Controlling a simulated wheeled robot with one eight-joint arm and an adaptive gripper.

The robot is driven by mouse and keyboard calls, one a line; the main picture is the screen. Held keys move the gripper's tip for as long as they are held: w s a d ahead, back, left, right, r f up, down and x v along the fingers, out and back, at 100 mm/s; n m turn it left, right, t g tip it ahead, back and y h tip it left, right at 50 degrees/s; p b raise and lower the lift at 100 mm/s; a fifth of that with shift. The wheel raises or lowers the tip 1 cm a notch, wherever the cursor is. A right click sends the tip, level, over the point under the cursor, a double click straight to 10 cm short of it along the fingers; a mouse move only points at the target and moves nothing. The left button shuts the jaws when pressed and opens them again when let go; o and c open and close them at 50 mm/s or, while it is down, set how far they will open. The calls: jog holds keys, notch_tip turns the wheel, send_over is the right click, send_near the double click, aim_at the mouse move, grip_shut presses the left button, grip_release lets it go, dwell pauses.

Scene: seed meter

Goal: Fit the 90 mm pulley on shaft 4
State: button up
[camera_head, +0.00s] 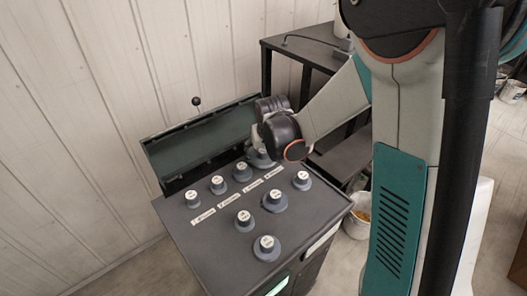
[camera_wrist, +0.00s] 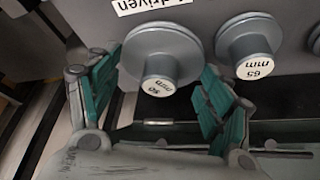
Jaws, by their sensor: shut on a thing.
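My gripper (camera_wrist: 158,98) has its teal fingers on either side of a grey flanged pulley (camera_wrist: 150,52) and is shut on it. The pulley's pale hub label is tilted and appears to read 90 mm. In the head view my gripper (camera_head: 261,148) is at the far right end of the rear row on the dark bench top, and the pulley (camera_head: 261,160) is partly hidden under it. A label ending in "driven" (camera_wrist: 150,4) lies just beside the pulley in the wrist view. The shaft under the pulley is hidden, so I cannot tell how fully it is seated.
A 65 mm pulley (camera_wrist: 252,45) stands close beside the held one. Several other grey pulleys, such as one at the front (camera_head: 267,248), stand on the bench top (camera_head: 215,245). A raised green-lined cover (camera_head: 200,145) stands behind the rear row. A dark shelf (camera_head: 300,45) is behind right.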

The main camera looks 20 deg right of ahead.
jog(key=shift+f+b, duration=0.5)
jog(key=shift+f, duration=0.15)
jog(key=o, duration=1.3)
jog(key=shift+c, duration=0.2)
jog(key=v, duration=1.2)
